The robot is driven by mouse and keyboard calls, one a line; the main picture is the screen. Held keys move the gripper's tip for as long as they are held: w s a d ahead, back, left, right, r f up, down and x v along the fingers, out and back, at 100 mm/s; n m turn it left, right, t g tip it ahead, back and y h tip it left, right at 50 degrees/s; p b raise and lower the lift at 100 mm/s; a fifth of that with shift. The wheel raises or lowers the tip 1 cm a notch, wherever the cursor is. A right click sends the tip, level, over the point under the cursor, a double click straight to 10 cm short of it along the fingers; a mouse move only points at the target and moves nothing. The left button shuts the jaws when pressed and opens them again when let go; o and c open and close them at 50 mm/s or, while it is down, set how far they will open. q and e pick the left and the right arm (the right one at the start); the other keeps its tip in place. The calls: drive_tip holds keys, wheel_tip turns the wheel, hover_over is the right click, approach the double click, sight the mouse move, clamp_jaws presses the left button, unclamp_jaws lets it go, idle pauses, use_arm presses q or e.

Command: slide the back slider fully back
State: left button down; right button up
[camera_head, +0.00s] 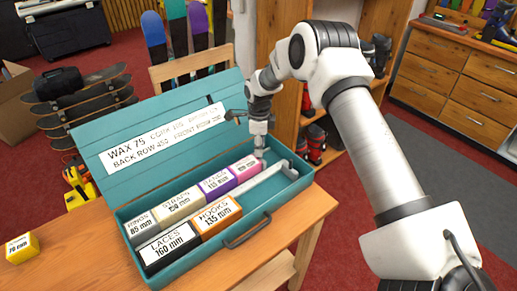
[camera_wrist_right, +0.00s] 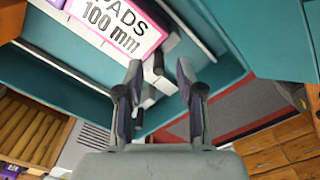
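The teal case (camera_head: 185,272) lies open on the wooden bench. Its back row holds grey RINGS (camera_head: 141,226), beige STRAPS (camera_head: 178,204), purple BANDS (camera_head: 216,184) and pink PADS (camera_head: 245,168); the PADS box also shows in the wrist view (camera_wrist_right: 118,28). A pale grey slider bar (camera_head: 262,181) runs along the front row's right part. My right gripper (camera_head: 260,153) reaches down at the back row's right end, beside PADS. Its fingers are apart in the wrist view (camera_wrist_right: 160,82), near pale and dark slider parts; contact is unclear. The back slider is mostly hidden in the head view.
The front row holds black LACES (camera_head: 168,247) and orange HOOKS (camera_head: 217,217). The raised lid (camera_head: 90,141) stands behind the rows with a white label. A yellow block (camera_head: 22,248) sits on the bench at left. A handle (camera_head: 247,233) projects from the case front.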

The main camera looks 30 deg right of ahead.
drive_tip(key=shift+s+f, duration=0.1)
drive_tip(key=shift+f, duration=0.95)
clamp_jaws()
drive_tip(key=d, duration=0.5)
drive_tip(key=shift+w+d+p, duration=0.1)
drive_tip(key=shift+w+p, duration=0.2)
drive_tip(key=shift+r, duration=0.1)
unclamp_jaws()
